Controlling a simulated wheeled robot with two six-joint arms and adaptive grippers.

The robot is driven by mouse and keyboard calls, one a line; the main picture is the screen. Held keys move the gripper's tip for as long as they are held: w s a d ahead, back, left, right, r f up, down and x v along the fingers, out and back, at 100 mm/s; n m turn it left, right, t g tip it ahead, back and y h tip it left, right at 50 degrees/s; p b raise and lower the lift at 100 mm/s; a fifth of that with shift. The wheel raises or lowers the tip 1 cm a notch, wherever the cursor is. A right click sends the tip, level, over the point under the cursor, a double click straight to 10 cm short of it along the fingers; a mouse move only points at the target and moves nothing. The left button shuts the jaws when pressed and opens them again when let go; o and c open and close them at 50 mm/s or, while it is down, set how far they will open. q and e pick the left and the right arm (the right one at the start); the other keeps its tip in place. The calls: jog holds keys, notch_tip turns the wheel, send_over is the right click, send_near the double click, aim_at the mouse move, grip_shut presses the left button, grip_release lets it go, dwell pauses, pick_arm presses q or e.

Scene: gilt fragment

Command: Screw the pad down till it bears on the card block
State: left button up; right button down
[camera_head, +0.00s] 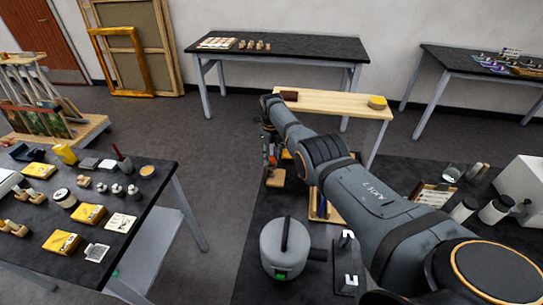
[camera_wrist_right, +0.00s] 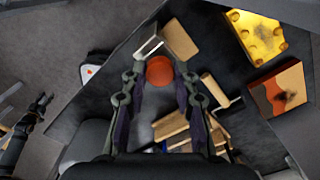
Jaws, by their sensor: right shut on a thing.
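My right gripper (camera_head: 270,142) is at the end of the long grey arm, above the dark work surface; its fingers are mostly hidden there. In the right wrist view its two fingers (camera_wrist_right: 160,78) are closed in on a round orange-red knob (camera_wrist_right: 160,70). A pale metal piece (camera_wrist_right: 149,46) and a flat tan block (camera_wrist_right: 181,39) lie just beyond the knob. I cannot tell for sure which is the pad or the card block, or whether they touch. A dark gripper-like shape (camera_wrist_right: 40,106), probably my left gripper, is at the far left of the wrist view; its jaws are too small to read.
A wooden bench board (camera_head: 335,104) stands behind the gripper. A grey pot (camera_head: 284,250) and a wooden stand (camera_head: 325,208) are close to my arm. The left table (camera_head: 150,205) is crowded with small jars and yellow boxes. Open grey floor (camera_head: 215,150) lies between.

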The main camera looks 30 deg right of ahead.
aim_at(272, 158)
jog(key=shift+w+r+m, duration=0.1)
jog(key=shift+m, duration=0.9)
jog(key=c, duration=1)
grip_release()
notch_tip(272, 158, up, 12)
jog(key=shift+f, duration=0.1)
